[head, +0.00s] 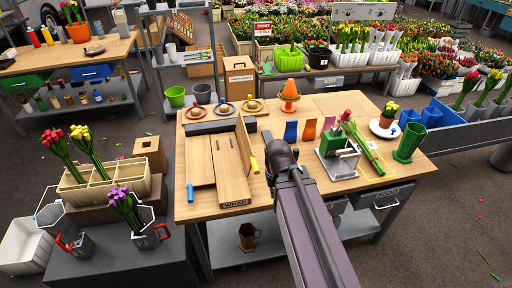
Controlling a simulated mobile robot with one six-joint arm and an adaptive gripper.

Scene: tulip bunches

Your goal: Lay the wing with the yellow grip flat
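A wooden wrapping board (230,172) marked "WRAP" lies on the wooden workbench (300,109). The wing with the yellow grip (244,146) stands raised along the board's right side, seen nearly edge-on. Its yellow grip (254,165) sticks out on the right near the front end. The wing with the blue grip (200,162) lies flat on the left, its blue grip (190,193) at the front left. My gripper (279,153) is just right of the yellow grip, with a small gap seen in the picture. Its fingers are too dark and foreshortened to read; nothing shows held.
Coloured sleeves and an orange cone (289,92) stand behind. A flower crate (105,184) is left of the bench.

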